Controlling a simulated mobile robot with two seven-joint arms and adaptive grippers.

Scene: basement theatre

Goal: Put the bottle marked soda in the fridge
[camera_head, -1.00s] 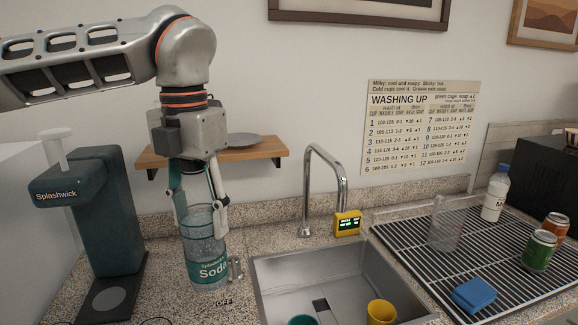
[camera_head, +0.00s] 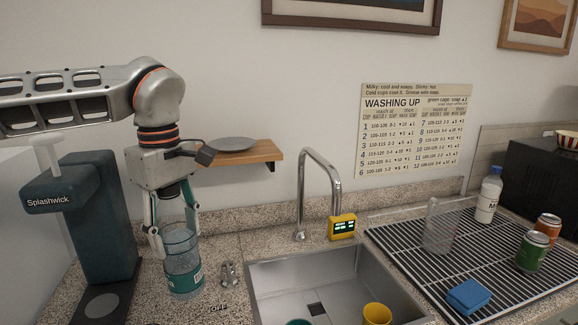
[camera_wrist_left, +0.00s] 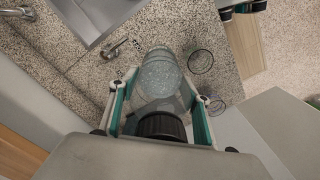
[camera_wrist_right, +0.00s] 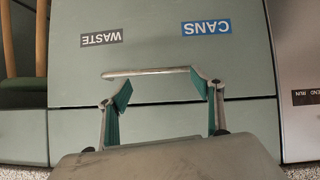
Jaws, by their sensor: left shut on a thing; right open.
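The soda bottle (camera_head: 183,266) is clear with a teal label, which now faces mostly away to the right. My left gripper (camera_head: 175,232) is shut on its upper part, left of the sink. The bottle is about upright; I cannot tell if its base touches the counter. The left wrist view shows the bottle (camera_wrist_left: 160,76) between the fingers, its dark cap (camera_wrist_left: 161,126) nearest the palm. My right gripper (camera_wrist_right: 163,92) is open and empty, in front of a green cabinet front. I cannot make out a fridge in any view.
A Splashwick machine (camera_head: 95,225) stands close left of the bottle. The tap (camera_head: 320,190) and sink (camera_head: 325,275) are to its right, with a drying rack (camera_head: 480,250) beyond. A horizontal handle (camera_wrist_right: 145,72) and CANS label (camera_wrist_right: 206,27) show before my right gripper.

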